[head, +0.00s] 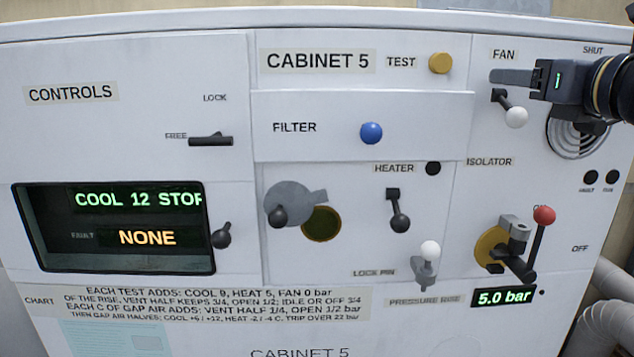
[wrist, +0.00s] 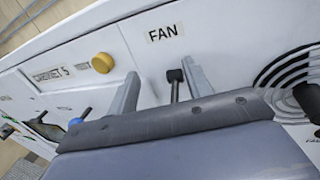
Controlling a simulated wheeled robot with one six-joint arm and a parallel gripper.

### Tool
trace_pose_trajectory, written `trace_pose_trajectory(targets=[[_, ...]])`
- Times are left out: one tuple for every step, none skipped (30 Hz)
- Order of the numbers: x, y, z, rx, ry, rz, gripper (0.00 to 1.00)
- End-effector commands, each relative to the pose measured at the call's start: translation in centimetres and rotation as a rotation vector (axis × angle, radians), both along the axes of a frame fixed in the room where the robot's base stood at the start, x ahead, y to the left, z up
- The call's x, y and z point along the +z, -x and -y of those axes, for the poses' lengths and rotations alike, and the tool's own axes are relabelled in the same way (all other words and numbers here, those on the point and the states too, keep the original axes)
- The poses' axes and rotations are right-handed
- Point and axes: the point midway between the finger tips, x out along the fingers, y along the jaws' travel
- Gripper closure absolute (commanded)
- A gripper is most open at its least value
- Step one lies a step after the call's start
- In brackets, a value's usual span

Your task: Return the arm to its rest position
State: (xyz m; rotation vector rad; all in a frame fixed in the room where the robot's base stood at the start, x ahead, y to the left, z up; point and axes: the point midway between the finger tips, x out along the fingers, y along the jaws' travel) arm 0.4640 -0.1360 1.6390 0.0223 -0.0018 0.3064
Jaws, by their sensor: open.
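My gripper (head: 512,77) is at the upper right of Cabinet 5 in the head view, in front of the FAN label (head: 503,55). In the wrist view its two fingers (wrist: 162,88) stand apart, with the dark stem of the fan lever (wrist: 176,84) showing between them. The fan lever's white knob (head: 516,117) shows just below my gripper in the head view. I cannot tell whether the fingers touch the lever. My arm comes in from the right edge of the head view.
The cabinet front (head: 120,60) carries a yellow TEST button (head: 440,63), a blue filter knob (head: 371,133), a heater lever (head: 398,210), a white lock pin (head: 430,250) and a red-knobbed isolator lever (head: 544,215). A round vent (head: 578,138) sits below my arm. Pipes (head: 610,295) stand at lower right.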

Motion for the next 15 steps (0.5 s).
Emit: trace_pose_trajectory(targets=[[0.1, 0.4, 0.2, -0.002, 0.000, -0.010, 0.52], [-0.1, 0.9, 0.4, -0.004, 0.000, -0.009, 0.52], [-0.2, 1.5, 0.6, -0.005, 0.000, -0.007, 0.52], [-0.1, 1.9, 0.7, -0.005, 0.000, -0.006, 0.52], [-0.2, 2.4, 0.9, -0.005, 0.000, -0.006, 0.52], [-0.2, 2.9, 1.0, -0.005, 0.000, -0.006, 0.52], [-0.2, 3.3, 1.2, -0.005, 0.000, -0.006, 0.52], [-0.2, 3.6, 1.3, -0.004, -0.001, -0.007, 0.52], [-0.1, 4.1, 1.4, -0.004, 0.000, -0.005, 0.52], [-0.1, 4.4, 1.5, -0.003, 0.000, -0.006, 0.52], [-0.1, 4.7, 1.6, -0.004, 0.000, -0.006, 0.52], [-0.1, 5.1, 1.7, -0.003, 0.000, -0.005, 0.52], [-0.1, 5.4, 1.7, -0.002, 0.000, -0.006, 0.52], [-0.1, 5.6, 1.8, -0.002, 0.000, -0.005, 0.52], [0.0, 5.8, 1.9, -0.002, 0.000, -0.005, 0.52]])
